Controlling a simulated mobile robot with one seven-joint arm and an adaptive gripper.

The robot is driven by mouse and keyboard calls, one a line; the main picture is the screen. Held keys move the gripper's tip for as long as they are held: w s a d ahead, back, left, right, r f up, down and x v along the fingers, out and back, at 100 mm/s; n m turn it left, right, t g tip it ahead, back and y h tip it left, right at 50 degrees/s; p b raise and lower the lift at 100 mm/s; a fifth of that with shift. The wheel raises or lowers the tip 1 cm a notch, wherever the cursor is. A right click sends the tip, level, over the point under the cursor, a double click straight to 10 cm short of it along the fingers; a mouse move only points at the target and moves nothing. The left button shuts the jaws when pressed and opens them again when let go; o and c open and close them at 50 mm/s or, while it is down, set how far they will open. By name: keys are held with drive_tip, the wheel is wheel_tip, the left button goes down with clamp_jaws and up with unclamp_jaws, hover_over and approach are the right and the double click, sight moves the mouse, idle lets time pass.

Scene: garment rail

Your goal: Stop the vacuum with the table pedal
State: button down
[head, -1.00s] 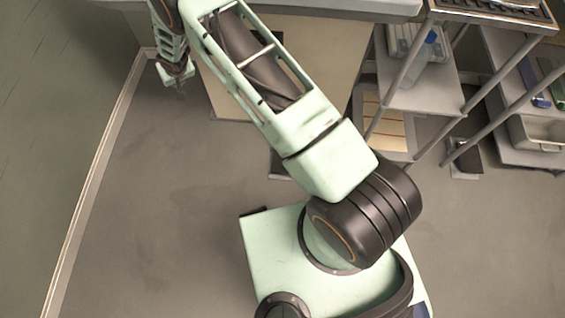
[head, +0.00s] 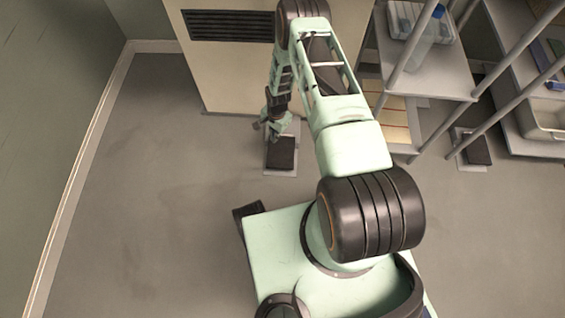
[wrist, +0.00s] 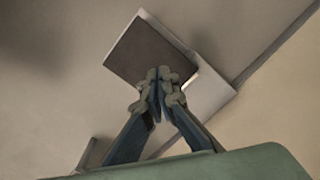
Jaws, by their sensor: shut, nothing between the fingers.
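A floor pedal with a dark plate on a grey base (head: 281,154) sits on the floor in front of the cream table body (head: 225,75). In the wrist view its dark plate (wrist: 140,52) lies right beyond my fingertips. My gripper (head: 272,135) points down at the pedal's far end, shut and empty. In the wrist view the closed fingertips (wrist: 160,76) overlap the edge of the dark plate. I cannot tell whether they touch it. Part of the pedal is hidden behind the fingers.
A second dark pedal (head: 474,150) lies on the floor at the right, by the rack legs. A shelf rack (head: 435,75) with a bottle stands right of the table body. A wall with a pale skirting (head: 85,165) runs along the left. The floor between is clear.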

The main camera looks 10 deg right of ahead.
sight(281, 160)
drive_tip(key=s+d+f+m, duration=0.1)
drive_tip(key=s+f, duration=0.1)
drive_tip(key=s+d+f+m, duration=0.1)
drive_tip(key=shift+s+d+f+g+b, duration=0.2)
drive_tip(key=shift+s+f+g+b, duration=0.15)
drive_tip(key=shift+s+g+b, duration=0.05)
drive_tip(key=shift+s+a+f+b, duration=0.15)
drive_tip(key=shift+f+b, duration=0.95)
drive_tip(key=shift+f, duration=0.65)
drive_tip(key=shift+w+a+f+b, duration=0.15)
drive_tip(key=shift+f+b, duration=0.9)
drive_tip(key=shift+f, duration=0.65)
drive_tip(key=shift+s, duration=0.15)
drive_tip(key=shift+f, duration=0.1)
